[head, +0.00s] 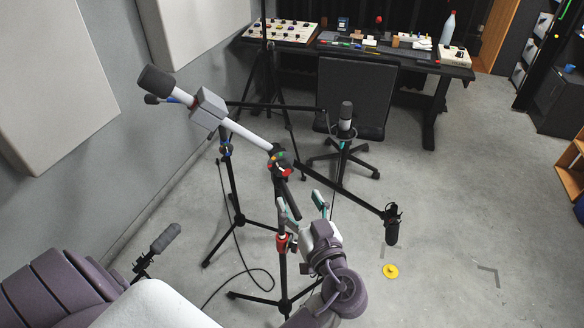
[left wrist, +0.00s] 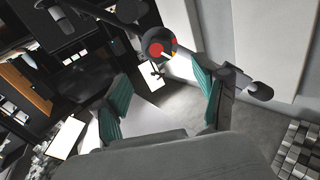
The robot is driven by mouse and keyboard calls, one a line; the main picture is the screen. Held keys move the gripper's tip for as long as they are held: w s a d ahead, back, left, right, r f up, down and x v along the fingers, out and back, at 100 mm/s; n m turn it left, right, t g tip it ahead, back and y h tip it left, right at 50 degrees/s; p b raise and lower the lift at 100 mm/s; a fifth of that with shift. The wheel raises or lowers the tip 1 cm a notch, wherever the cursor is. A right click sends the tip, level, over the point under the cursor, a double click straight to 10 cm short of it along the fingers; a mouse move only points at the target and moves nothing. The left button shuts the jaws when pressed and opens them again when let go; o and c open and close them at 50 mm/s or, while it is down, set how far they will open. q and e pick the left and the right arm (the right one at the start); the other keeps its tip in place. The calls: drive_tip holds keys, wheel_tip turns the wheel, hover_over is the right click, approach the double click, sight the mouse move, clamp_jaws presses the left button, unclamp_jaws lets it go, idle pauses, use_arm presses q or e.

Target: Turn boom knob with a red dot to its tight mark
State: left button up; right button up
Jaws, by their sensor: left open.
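A boom knob (head: 280,162) with red, green and yellow marks sits at the top of the near black mic stand, where the boom crosses. In the left wrist view the boom knob (left wrist: 159,43) is a dark round piece with a red-and-orange face and a pale bar on it. I cannot make out a red dot or the tight mark. My left gripper (head: 302,202) is open below the knob in the head view, its teal-padded fingers apart. In the left wrist view my left gripper (left wrist: 160,92) has nothing between its fingers, and the knob appears beyond them. My right gripper is not seen.
Another mic (head: 391,226) hangs at lower right. A second stand (head: 232,185) with a blue collar is close behind. A desk (head: 440,72) and chair (head: 350,95) stand at the back.

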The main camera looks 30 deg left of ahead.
sight(285, 173)
use_arm(q)
drive_tip(key=p+x, duration=0.3)
drive_tip(key=x, duration=0.6)
drive_tip(key=shift+w+a, duration=0.2)
drive_tip(key=shift+w, duration=0.05)
drive_tip(key=shift+c, duration=0.3)
drive_tip(key=c, duration=1.1)
